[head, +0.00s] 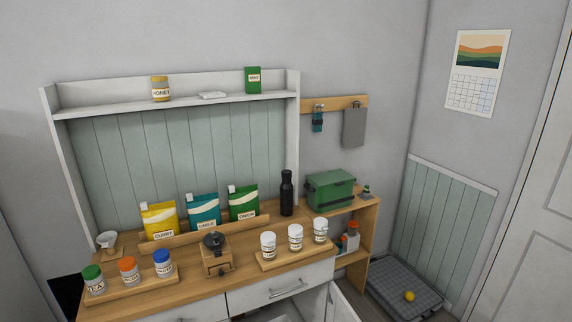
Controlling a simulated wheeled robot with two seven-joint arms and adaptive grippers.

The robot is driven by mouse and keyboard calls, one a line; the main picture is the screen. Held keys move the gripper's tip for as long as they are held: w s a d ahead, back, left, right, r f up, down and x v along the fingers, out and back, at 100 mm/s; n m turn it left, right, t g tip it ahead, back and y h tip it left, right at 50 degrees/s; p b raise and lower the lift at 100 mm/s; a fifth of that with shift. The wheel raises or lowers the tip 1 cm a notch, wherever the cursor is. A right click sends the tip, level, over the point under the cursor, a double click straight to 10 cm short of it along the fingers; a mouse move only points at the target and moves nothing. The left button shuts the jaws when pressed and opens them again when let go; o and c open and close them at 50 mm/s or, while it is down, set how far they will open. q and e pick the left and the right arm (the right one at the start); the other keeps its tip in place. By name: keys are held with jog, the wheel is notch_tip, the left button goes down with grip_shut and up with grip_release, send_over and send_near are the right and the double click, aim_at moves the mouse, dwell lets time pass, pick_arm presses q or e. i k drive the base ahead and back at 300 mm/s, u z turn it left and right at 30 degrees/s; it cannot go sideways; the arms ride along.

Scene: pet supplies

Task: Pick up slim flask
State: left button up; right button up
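The slim flask (287,194) is a tall black bottle with a narrower neck and cap. It stands upright at the back right of the wooden counter (190,291), in the head view. It is right of the green pouch (243,203) and left of the green box (330,190). Nothing hides its body. Neither of my grippers shows in this view.
In front of the flask, several white-lidded jars (295,238) stand on a wooden tray (265,265). A grinder (216,259) stands mid-counter. Several colour-lidded jars (128,271) are at left. A white shelf (200,105) runs above. A cabinet door (346,305) hangs open below.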

aim_at(286, 188)
jog(key=u, duration=3.45)
jog(key=k, duration=2.85)
jog(key=z, duration=2.2)
jog(key=i, duration=0.5)
jog(key=z, duration=0.05)
